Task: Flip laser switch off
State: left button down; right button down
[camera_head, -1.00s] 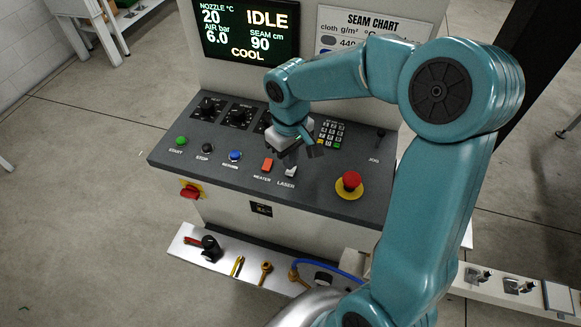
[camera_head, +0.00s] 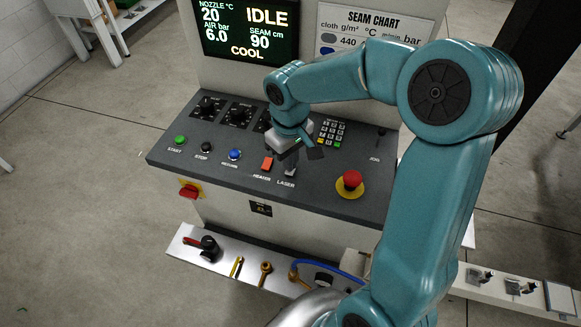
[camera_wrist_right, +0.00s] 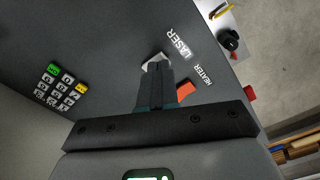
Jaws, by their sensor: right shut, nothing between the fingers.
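The laser switch (camera_head: 290,171) is a small white rocker above the LASER label on the dark sloped panel (camera_head: 330,185). It also shows in the right wrist view (camera_wrist_right: 156,60), just beyond my fingertips, partly covered by them. My right gripper (camera_head: 292,162) is shut and empty, with its tips at the switch; whether they touch it I cannot tell. In the right wrist view the closed fingers (camera_wrist_right: 154,72) point at the switch. The switch's exact tilt is hard to make out. My left gripper is not in view.
The red heater switch (camera_head: 267,163) sits close to the left of the laser switch. A red emergency button (camera_head: 351,180) stands to the right. A keypad (camera_head: 331,133) lies behind. The screen (camera_head: 245,32) reads IDLE and COOL. A tool ledge (camera_head: 220,262) runs below.

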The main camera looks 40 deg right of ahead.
jog(key=shift+f+b, duration=0.55)
jog(key=shift+f, duration=0.2)
jog(key=shift+r, duration=0.2)
notch_tip(320, 180, up, 6)
jog(key=p, duration=0.5)
jog(key=shift+f, duration=0.1)
jog(key=shift+r+p, duration=0.3)
jog(key=shift+r, duration=0.25)
jog(key=shift+f, duration=0.1)
jog(key=shift+s, duration=0.1)
